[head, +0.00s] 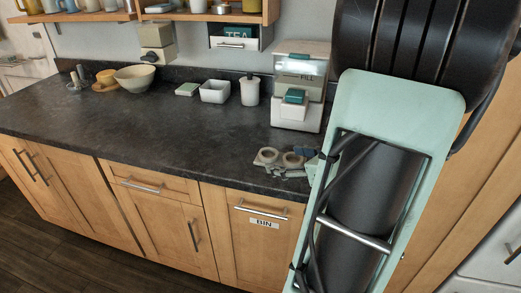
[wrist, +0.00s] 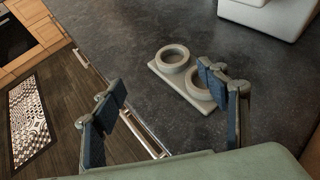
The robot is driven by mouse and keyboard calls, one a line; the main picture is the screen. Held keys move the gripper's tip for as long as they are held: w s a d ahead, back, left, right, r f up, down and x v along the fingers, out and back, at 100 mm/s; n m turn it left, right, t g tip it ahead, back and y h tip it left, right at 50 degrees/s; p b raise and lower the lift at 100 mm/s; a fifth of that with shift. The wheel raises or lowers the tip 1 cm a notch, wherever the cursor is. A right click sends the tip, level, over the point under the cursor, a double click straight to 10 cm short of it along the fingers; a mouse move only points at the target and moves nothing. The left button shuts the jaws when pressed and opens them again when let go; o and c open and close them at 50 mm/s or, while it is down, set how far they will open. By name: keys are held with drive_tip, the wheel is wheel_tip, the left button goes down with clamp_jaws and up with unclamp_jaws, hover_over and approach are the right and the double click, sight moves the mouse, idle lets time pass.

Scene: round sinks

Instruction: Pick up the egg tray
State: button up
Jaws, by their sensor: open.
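The egg tray, a small pale grey tray with two round ring-shaped cups, lies on the dark counter near its front edge. It shows in the head view (head: 267,156) and in the wrist view (wrist: 171,57). My gripper (wrist: 161,86) is open and empty, with dark blue pads on its two fingers. In the wrist view the right finger covers part of the nearer cup, and the left finger is over the counter's front edge. In the head view my gripper (head: 296,163) is beside the tray's right end, partly hidden by my arm. I cannot tell its exact height above the counter.
A white and grey dispenser (head: 300,97) stands behind the tray. A white canister (head: 249,91), a square white bowl (head: 215,92) and a round cream bowl (head: 135,77) stand along the wall. The counter (head: 150,120) left of the tray is clear.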

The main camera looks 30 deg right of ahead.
drive_tip(key=shift+w+d+f+m, duration=0.1)
drive_tip(key=shift+w+d+m, duration=0.15)
drive_tip(key=shift+d+m, duration=0.25)
approach(264, 152)
drive_tip(key=shift+w+a+f+t+h+b, duration=0.2)
drive_tip(key=shift+w+a, duration=0.1)
drive_tip(key=shift+w, duration=0.25)
drive_tip(key=shift+w+a+f+t+h+b, duration=0.1)
drive_tip(key=shift+w+a+h, duration=0.15)
drive_tip(key=shift+w, duration=0.3)
drive_tip(key=x, duration=0.5)
drive_tip(key=shift+d+f, duration=0.15)
drive_tip(key=shift+d, duration=0.1)
drive_tip(key=shift+c, duration=0.2)
drive_tip(key=shift+s, duration=0.15)
drive_tip(key=c, duration=1.5)
